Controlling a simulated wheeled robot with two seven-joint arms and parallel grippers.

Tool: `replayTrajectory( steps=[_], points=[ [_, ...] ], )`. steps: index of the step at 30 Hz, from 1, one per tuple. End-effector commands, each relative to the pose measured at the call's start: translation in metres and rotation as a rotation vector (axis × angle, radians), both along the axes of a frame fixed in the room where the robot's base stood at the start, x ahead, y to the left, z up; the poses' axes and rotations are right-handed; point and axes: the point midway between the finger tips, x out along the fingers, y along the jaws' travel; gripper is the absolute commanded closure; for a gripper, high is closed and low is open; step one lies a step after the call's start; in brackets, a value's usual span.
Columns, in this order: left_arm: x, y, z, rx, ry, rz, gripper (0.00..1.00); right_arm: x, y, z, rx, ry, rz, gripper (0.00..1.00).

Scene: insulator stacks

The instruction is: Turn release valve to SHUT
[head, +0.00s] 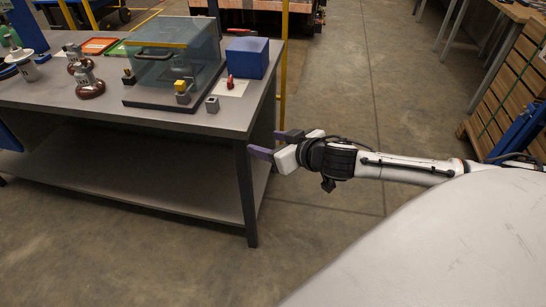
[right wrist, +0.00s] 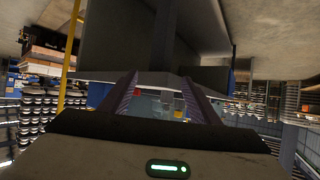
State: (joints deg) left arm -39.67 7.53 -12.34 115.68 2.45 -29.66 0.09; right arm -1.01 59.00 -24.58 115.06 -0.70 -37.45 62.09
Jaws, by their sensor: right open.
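A small red valve handle (head: 230,82) stands on a white plate (head: 236,89) on the grey table (head: 230,119), just in front of a blue box (head: 247,57). Which way the handle is set is too small to tell. My right gripper (head: 275,143) is open and empty, off the table's right edge, lower in the picture than the valve and apart from it. In the right wrist view its two fingers (right wrist: 160,97) frame a small red spot (right wrist: 137,92), likely the valve, and a yellow part (right wrist: 178,113). My left gripper does not show.
A clear chamber (head: 165,62) with a dark base stands left of the blue box. A yellow-topped part (head: 182,91) and a small grey block (head: 212,104) are at its front right. Brown insulators (head: 90,86) stand at left.

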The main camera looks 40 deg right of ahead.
Motion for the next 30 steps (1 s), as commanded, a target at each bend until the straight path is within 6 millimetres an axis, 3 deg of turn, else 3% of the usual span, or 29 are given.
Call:
replayTrajectory(
  steps=[6, 12, 24, 28, 30],
  points=[
    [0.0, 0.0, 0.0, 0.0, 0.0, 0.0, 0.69, -0.016, 0.022, -0.028, 0.009, 0.037, 0.037, 0.44],
    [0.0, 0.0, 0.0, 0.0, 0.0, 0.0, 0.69, -0.025, 0.035, -0.043, 0.009, 0.056, 0.06, 0.44],
    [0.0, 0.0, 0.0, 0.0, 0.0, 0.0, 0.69, -0.028, 0.039, -0.047, 0.009, 0.061, 0.068, 0.44],
    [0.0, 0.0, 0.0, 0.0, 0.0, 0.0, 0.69, -0.032, 0.043, -0.053, 0.013, 0.069, 0.074, 0.62],
    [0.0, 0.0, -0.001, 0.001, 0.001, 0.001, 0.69, -0.043, 0.055, -0.066, 0.022, 0.087, 0.09, 0.72]
  ],
)
